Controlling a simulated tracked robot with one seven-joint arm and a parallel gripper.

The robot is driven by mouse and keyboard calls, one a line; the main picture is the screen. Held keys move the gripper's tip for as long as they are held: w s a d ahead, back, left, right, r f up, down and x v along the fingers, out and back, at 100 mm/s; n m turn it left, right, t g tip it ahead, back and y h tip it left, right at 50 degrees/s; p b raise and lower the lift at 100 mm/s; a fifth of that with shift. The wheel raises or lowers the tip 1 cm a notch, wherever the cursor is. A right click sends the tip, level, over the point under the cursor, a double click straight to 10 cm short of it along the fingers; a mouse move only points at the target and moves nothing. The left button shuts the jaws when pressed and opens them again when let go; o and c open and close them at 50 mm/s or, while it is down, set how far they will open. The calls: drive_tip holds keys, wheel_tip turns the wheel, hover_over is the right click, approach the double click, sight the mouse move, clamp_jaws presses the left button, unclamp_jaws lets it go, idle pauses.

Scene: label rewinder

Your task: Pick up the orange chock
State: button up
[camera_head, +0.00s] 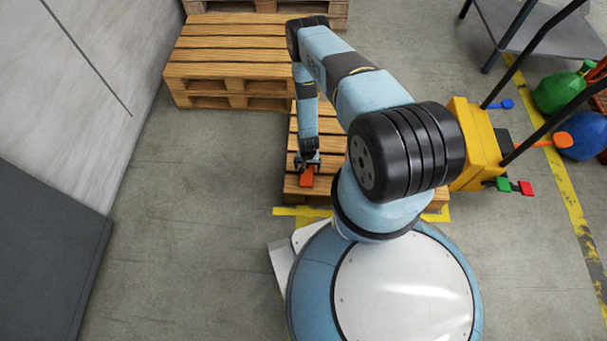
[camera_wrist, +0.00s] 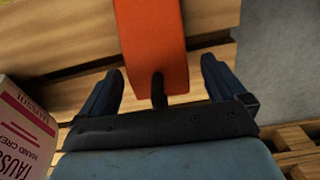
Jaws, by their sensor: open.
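The orange chock (camera_head: 307,177) lies on the near slats of a low wooden pallet (camera_head: 291,187). In the wrist view the orange chock (camera_wrist: 152,40) runs from the top edge down toward my gripper, and its top end is cut off. A dark, narrow piece shows at its near end. My gripper (camera_head: 307,161) is at the chock's far end in the head view, pointing down. In the wrist view my gripper (camera_wrist: 160,75) is open, with one finger on each side of the chock's near end and gaps between. Its height above the chock is hard to tell.
A white and pink box (camera_wrist: 25,130) marked hand cream stands close to the left finger. A taller pallet stack (camera_head: 230,55) stands behind. A yellow cart part (camera_head: 470,150) with dark bars stands at right. Free floor (camera_head: 200,200) lies left.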

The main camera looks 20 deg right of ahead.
drive_tip(key=shift+c, duration=0.4)
drive_tip(key=c, duration=1.3)
drive_tip(key=shift+r, duration=0.1)
